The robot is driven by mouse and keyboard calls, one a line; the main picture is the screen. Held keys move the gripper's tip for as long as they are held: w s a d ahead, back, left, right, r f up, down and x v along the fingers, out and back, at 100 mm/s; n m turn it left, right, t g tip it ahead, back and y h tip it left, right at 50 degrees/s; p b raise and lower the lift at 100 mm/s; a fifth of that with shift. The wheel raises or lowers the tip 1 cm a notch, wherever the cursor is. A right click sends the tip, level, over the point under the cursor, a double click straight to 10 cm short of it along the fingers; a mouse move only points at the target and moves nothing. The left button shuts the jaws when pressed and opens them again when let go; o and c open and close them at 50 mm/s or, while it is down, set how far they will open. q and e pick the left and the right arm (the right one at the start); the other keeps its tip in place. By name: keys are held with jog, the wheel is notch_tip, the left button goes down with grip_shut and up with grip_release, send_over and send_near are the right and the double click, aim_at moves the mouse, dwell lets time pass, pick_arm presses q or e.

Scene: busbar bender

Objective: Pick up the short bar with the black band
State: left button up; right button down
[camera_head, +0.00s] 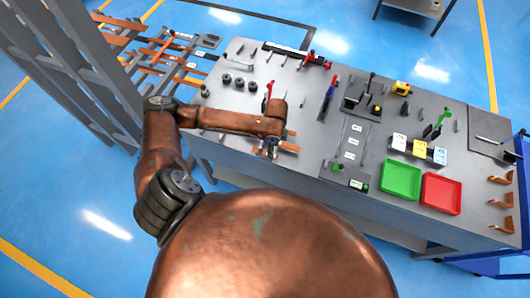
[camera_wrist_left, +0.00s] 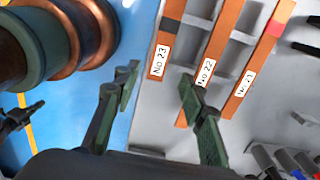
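In the left wrist view, the short copper bar with the black band (camera_wrist_left: 167,50) carries the label No 23. It lies at the upper middle, its near end over the table edge side. My left gripper (camera_wrist_left: 159,76) is open, one dark green finger on each side of that near end in the picture; I cannot tell how far above the bar they are. The fingers hold nothing. In the head view the left gripper (camera_head: 271,148) is at the table's front edge, partly covering the bars. My right gripper is not in view.
Longer bars labelled No 22 (camera_wrist_left: 219,42) and No 21 (camera_wrist_left: 252,72), the latter with a red band, lie to the right of No 23. The grey table (camera_head: 232,98) also holds a green tray (camera_head: 402,180), a red tray (camera_head: 441,194) and tools. A rack of bars stands at left.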

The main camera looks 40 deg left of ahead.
aim_at(265, 153)
pick_arm(q)
jog(key=shift+s+f, duration=0.15)
jog(key=shift+f, duration=1.5)
jog(key=shift+f, duration=0.1)
grip_shut()
